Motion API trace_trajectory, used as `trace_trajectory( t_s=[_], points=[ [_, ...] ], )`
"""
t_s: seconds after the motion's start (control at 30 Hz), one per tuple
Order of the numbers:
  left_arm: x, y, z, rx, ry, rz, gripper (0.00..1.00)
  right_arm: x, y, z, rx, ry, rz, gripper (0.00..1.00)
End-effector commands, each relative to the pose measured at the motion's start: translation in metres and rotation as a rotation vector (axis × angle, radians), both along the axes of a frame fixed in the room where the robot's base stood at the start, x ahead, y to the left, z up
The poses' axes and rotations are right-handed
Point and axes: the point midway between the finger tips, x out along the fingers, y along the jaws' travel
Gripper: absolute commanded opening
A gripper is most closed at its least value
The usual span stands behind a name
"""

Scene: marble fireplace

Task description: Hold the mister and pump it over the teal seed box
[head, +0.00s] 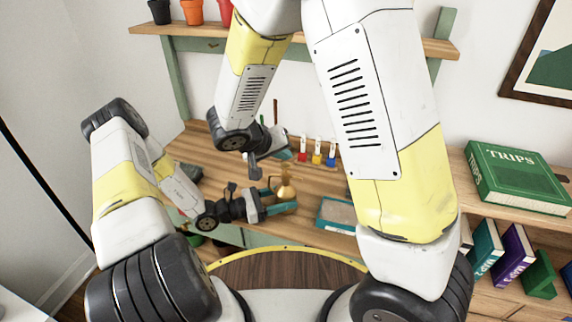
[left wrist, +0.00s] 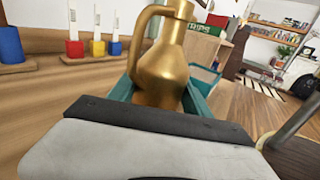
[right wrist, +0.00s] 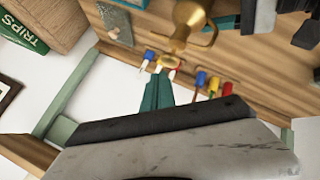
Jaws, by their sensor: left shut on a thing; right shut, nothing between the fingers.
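The brass mister (head: 285,191) stands upright between the teal fingers of my left gripper (head: 273,207), which is shut on its body. In the left wrist view the mister (left wrist: 163,72) fills the middle, with its handle on the left and its top cut off. The teal seed box (head: 337,215) lies on the bench to the right of the mister, partly behind my right arm.
Small red, yellow and blue pieces (head: 317,158) stand in a holder at the back of the bench. A green book (head: 514,178) lies on the right shelf, above several upright books (head: 512,254). Pots (head: 192,12) stand on the upper shelf. Bench wood between mister and seed box is clear.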

Motion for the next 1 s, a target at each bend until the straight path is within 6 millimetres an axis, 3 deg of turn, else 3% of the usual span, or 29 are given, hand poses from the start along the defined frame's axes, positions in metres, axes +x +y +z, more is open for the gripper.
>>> trace_trajectory(
  t_s=[1.0],
  points=[
    [0.0000,-0.0001,0.0003,-0.001,0.000,0.000,0.00,-0.0002,-0.0002,-0.0085,0.000,0.000,0.000,0.00]
  ],
)
